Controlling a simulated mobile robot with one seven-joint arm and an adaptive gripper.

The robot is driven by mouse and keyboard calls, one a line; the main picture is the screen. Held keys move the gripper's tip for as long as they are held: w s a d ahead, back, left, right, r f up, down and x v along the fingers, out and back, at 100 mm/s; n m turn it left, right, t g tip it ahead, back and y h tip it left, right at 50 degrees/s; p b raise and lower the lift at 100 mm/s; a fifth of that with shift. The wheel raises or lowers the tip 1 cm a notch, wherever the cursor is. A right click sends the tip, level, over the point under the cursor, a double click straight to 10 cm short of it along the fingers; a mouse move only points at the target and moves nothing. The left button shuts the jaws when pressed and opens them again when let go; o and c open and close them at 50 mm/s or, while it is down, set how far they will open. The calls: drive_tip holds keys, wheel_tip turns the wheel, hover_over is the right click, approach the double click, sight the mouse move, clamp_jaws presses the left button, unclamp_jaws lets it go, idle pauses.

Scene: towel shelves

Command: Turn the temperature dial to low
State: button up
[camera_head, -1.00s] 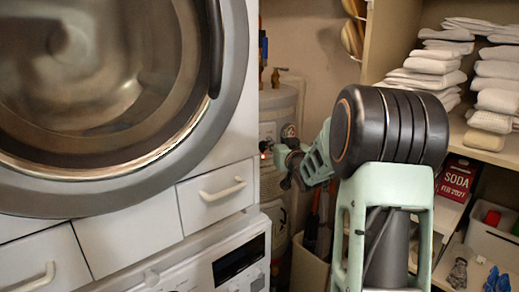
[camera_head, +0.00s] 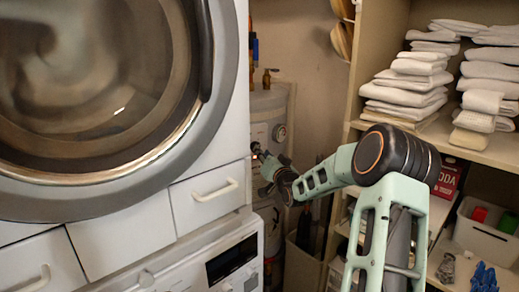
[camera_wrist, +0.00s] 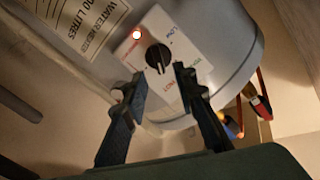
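The grey water heater (camera_head: 268,104) stands in the gap right of the washing machine in the head view. My gripper (camera_wrist: 156,78) is open, with its two dark fingers apart just short of the dial, one to each side. I see no contact with the knob. In the head view my gripper (camera_head: 267,165) is in front of the heater panel and the dial is hidden.
The large front-loading machine (camera_head: 232,100) with drawers below borders the gap on the left. Wooden shelves (camera_head: 352,120) with stacked white towels (camera_head: 405,90) stand to the right.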

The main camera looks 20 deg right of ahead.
drive_tip(key=shift+w+d, duration=0.15)
drive_tip(key=shift+w, duration=2)
drive_tip(key=shift+c, duration=0.4)
clamp_jaws()
